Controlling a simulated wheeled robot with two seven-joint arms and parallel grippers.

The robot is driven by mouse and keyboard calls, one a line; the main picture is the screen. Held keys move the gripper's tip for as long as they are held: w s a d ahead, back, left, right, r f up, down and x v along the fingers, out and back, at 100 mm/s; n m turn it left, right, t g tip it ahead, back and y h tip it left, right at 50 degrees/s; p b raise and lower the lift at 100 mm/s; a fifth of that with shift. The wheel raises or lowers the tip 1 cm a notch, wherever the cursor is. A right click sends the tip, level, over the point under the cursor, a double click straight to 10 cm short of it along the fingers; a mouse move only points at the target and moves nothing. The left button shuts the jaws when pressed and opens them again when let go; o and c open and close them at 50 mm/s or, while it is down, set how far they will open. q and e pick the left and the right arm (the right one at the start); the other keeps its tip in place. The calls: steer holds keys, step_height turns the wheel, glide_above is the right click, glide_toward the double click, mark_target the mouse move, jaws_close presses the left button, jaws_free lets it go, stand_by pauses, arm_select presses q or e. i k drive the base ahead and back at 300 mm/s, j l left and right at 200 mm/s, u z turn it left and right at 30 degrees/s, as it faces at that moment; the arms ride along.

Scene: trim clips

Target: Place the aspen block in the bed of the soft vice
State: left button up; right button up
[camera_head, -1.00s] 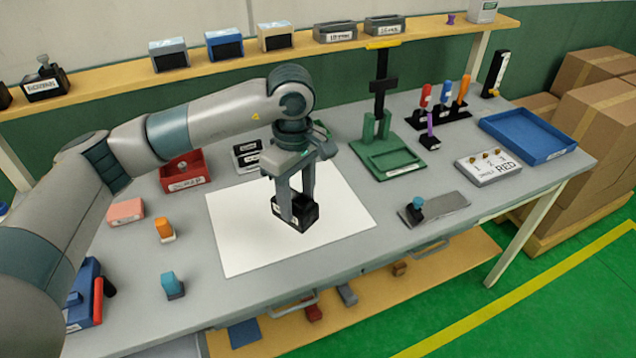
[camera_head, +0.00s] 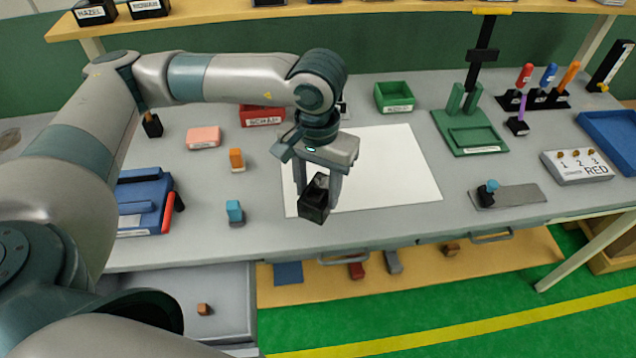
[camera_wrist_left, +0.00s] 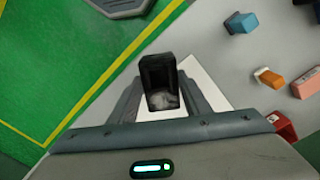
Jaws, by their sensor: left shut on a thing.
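My left gripper (camera_head: 317,190) is shut on a small black open-topped box (camera_head: 314,203), held tilted above the near edge of the white sheet. In the left wrist view the black box (camera_wrist_left: 160,80) sits between the fingers, with something greyish at its near end that I cannot make out. A blue vice-like fixture with a red bar (camera_head: 146,203) stands at the left of the bench; its label is too small to read. I cannot tell which block is the aspen one. My right gripper is not in view.
An orange block (camera_head: 237,160), a blue block (camera_head: 235,212) and a pink block (camera_head: 203,138) stand between the fixture and the white sheet (camera_head: 390,170). An open drawer (camera_head: 180,285) at the front left holds a small brown block (camera_head: 204,309). A green stand (camera_head: 470,130) is at right.

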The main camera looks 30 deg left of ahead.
mark_target(134, 195)
steer(key=l+u, duration=0.1)
steer(key=u, duration=0.85)
steer(key=k+l+u, duration=0.1)
steer(key=u, duration=0.35)
steer(key=i, duration=0.5)
